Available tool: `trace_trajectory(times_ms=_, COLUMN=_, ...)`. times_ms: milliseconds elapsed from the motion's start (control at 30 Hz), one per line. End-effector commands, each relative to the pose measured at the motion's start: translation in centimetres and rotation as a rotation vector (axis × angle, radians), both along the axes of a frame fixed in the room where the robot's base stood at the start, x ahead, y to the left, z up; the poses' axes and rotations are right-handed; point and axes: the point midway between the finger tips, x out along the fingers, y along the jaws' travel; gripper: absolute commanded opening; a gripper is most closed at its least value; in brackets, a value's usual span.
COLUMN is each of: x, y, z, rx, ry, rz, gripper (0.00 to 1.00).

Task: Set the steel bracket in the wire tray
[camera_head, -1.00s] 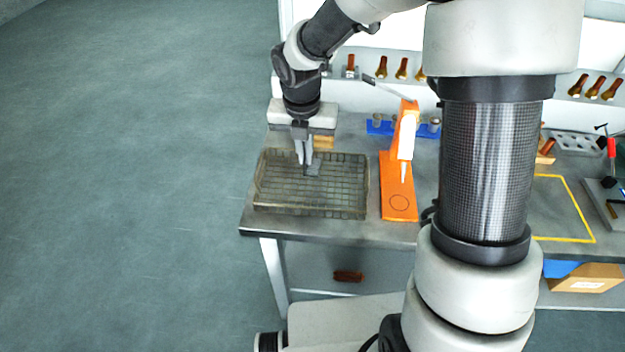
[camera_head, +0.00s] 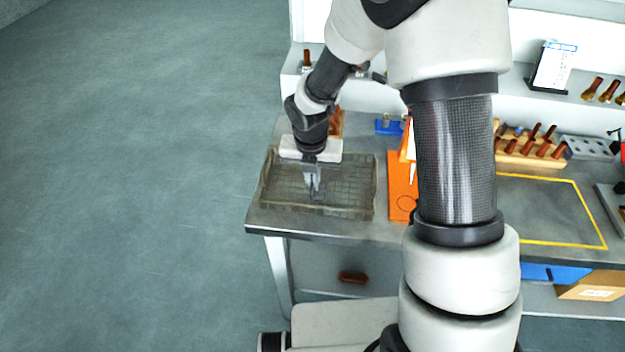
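The wire tray (camera_head: 370,190) is a shallow mesh basket on the left end of the grey workbench. My gripper (camera_head: 313,189) points down inside the tray's outline, near its middle and toward the front. The steel bracket (camera_head: 318,196) is a small dark grey piece at the fingertips, and the fingers appear closed on it. It is partly hidden by the fingers. I cannot tell whether the bracket touches the mesh floor or hangs just above it.
An orange stand (camera_head: 402,190) is just right of the tray, partly behind my arm. A yellow-outlined area (camera_head: 545,240) on the bench is empty. A wooden block with several brown-handled tools (camera_head: 530,150) stands at the back. A brown object (camera_head: 353,277) lies on the lower shelf.

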Motion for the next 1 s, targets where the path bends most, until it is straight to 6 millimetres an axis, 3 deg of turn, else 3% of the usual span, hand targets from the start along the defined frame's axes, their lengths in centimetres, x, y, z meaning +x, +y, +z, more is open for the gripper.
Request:
trace_trajectory(times_ms=100, x=0.0, y=0.0, z=-0.4, rx=0.000, ry=0.000, rz=0.000, gripper=0.00)
trace_trajectory(times_ms=233, x=0.0, y=0.0, z=-0.3, rx=0.000, ry=0.000, rz=0.000, gripper=0.21)
trace_trajectory(times_ms=600, x=0.0, y=0.0, z=0.4, rx=0.001, ry=-0.001, rz=-0.001, gripper=0.21)
trace_trajectory(times_ms=767, x=-0.3, y=0.1, z=2.8, rx=0.003, ry=-0.004, rz=-0.003, gripper=0.21)
trace_trajectory(times_ms=1000, x=-1.0, y=0.2, z=8.1, rx=0.002, ry=-0.004, rz=-0.003, gripper=0.21)
